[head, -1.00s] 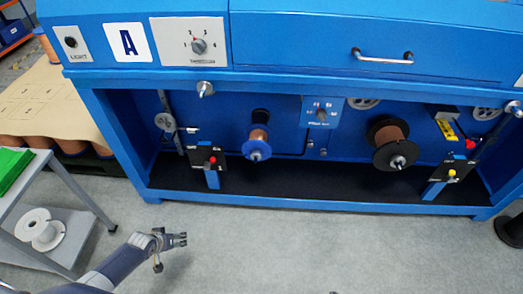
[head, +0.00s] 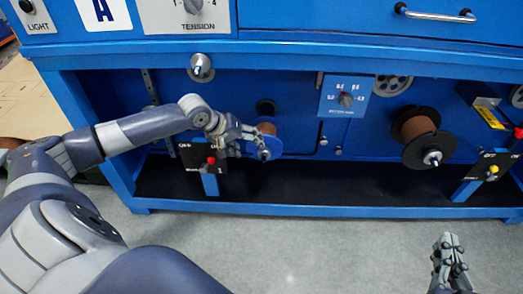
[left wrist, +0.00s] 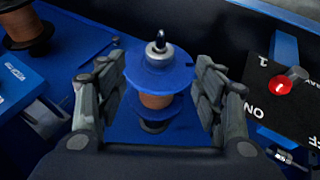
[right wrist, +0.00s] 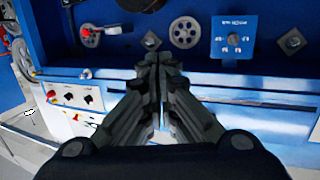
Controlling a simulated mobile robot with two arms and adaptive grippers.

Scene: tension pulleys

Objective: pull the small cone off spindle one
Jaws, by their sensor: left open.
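The small cone (left wrist: 158,51) is grey metal and sits on spindle one (left wrist: 161,36), against the near face of the blue-flanged spool (left wrist: 158,79) with copper wire. In the left wrist view my left gripper (left wrist: 161,66) is open, one finger each side of the cone and spool, with gaps visible on both sides. In the head view my left gripper (head: 258,142) partly covers that spool (head: 267,128), and the cone is hard to make out. My right gripper (head: 450,242) is at the lower right, away from the machine. In the right wrist view its fingers (right wrist: 161,58) are together and empty.
A black panel marked 1 with a red knob (head: 210,161) stands close by my left gripper. A second, black-flanged spool (head: 416,137) sits to the right, with a yellow-knobbed panel (head: 493,169) beyond it. The cabinet's blue ledge (head: 300,46) overhangs the bay.

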